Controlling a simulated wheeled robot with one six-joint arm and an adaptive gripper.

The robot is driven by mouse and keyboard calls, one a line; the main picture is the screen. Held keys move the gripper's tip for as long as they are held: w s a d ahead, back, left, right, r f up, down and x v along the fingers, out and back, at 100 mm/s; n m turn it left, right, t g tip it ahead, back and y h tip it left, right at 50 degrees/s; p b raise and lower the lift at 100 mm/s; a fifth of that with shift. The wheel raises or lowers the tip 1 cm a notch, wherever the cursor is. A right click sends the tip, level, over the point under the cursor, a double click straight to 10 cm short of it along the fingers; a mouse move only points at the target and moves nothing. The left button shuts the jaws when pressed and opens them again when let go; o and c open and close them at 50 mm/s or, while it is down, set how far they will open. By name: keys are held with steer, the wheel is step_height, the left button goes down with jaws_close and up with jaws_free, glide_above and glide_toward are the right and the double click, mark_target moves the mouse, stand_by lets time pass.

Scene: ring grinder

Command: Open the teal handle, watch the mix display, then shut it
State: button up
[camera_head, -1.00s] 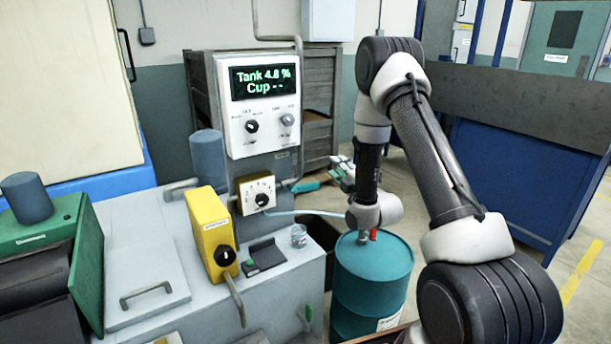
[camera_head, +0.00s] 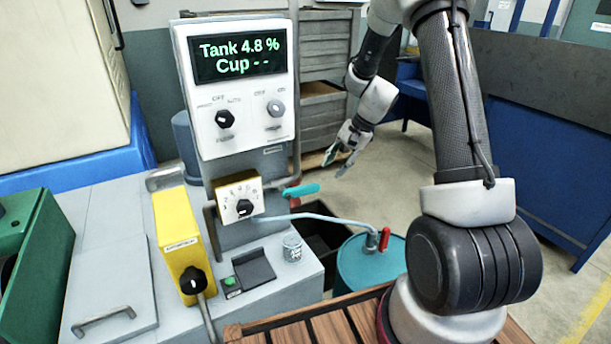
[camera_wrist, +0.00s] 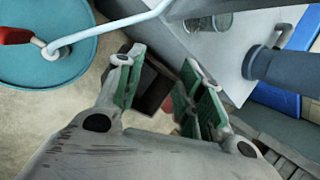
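The teal handle (camera_head: 300,190) sticks out to the right of the pipe beside the yellow dial box, roughly level. The mix display (camera_head: 238,57) is lit green and reads "Tank 4.8 %" and "Cup - -". My gripper (camera_head: 345,158) is right of the teal handle and a little above it in the picture, apart from it. In the wrist view my gripper (camera_wrist: 160,82) has its green-padded fingers spread with nothing held between them. I cannot make out the teal handle in the wrist view.
A teal drum (camera_head: 365,262) with a red-handled tap (camera_head: 385,238) stands below, joined by a pale blue hose (camera_head: 325,217). A small cup (camera_head: 292,247) stands on the machine top. A yellow box (camera_head: 180,245) with a black knob is at left. A blue bench is at right.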

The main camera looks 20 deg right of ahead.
mark_target(307, 185)
steer(key=s+a+r+m+g+y, duration=0.3)
steer(key=s+a+r+m+y, duration=0.15)
steer(key=s+a, duration=0.2)
steer(key=shift+m+h, duration=0.35)
steer(key=shift+h, duration=0.1)
steer(key=x, duration=0.7)
steer(key=shift+w+a+f, duration=0.15)
steer(key=shift+w+f, duration=0.1)
steer(key=shift+f, duration=0.1)
steer(key=shift+c, duration=0.3)
jaws_close()
